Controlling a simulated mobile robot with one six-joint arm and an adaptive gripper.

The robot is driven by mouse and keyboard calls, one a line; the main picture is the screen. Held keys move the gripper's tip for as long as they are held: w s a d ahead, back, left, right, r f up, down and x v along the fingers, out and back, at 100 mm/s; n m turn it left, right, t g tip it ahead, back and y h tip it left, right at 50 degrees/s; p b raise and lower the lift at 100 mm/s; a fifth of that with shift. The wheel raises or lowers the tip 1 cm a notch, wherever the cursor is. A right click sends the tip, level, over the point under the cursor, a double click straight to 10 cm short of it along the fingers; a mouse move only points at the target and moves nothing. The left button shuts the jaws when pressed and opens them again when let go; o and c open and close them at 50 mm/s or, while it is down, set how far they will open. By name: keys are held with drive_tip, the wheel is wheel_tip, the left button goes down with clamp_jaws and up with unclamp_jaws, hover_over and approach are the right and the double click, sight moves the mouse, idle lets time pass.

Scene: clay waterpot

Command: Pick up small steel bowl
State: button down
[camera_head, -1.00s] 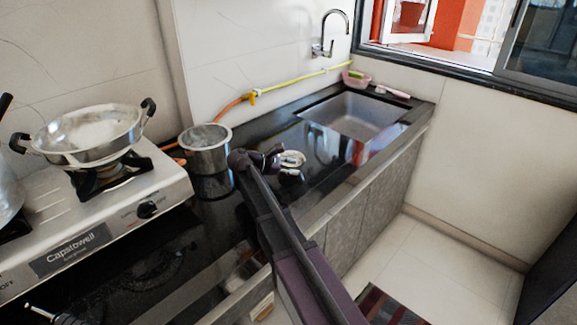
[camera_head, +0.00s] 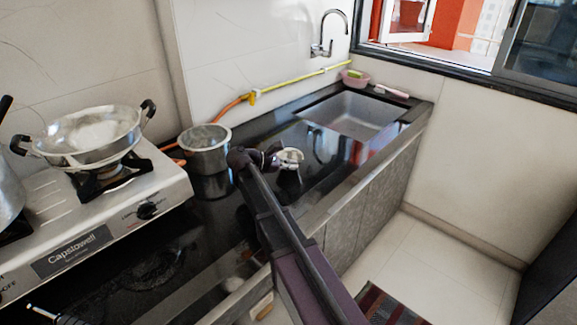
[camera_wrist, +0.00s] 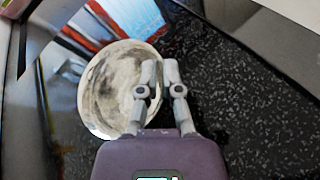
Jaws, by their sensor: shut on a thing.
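The small steel bowl (camera_head: 291,155) is on or just above the black counter, between the large steel pot and the sink; I cannot tell whether it touches the counter. In the wrist view, the bowl (camera_wrist: 108,88) is left of the fingers, its round inside facing the camera. My gripper (camera_head: 274,156) is at the bowl's left side in the head view. In the wrist view my gripper (camera_wrist: 158,72) has its fingertips close together at the bowl's right rim, shut on it. The fingers hide part of that rim.
A larger steel pot (camera_head: 205,150) stands close left of my gripper. A gas stove (camera_head: 110,205) with a two-handled pan (camera_head: 90,135) is farther left. The sink (camera_head: 352,115) lies at the back right. A yellow-orange hose (camera_head: 290,86) runs along the wall.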

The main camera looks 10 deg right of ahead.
drive_tip(key=shift+r+p, duration=0.65)
drive_tip(key=shift+r, duration=0.2)
drive_tip(key=shift+s+a+r+p, duration=0.1)
drive_tip(key=shift+s+r+p, duration=0.3)
drive_tip(key=shift+r+p, duration=0.2)
drive_tip(key=s+a, duration=0.2)
drive_tip(key=s, duration=0.2)
drive_tip(key=s+a, duration=0.2)
drive_tip(key=s, duration=0.3)
drive_tip(key=s+a+r+p, duration=0.1)
drive_tip(key=s+a, duration=0.1)
drive_tip(key=s, duration=0.2)
drive_tip(key=shift+s+a, duration=0.35)
drive_tip(key=shift+r, duration=0.1)
drive_tip(key=shift+r, duration=0.15)
wheel_tip(320, 180, up, 14)
drive_tip(key=p, duration=1.4)
drive_tip(key=shift+w, duration=0.1)
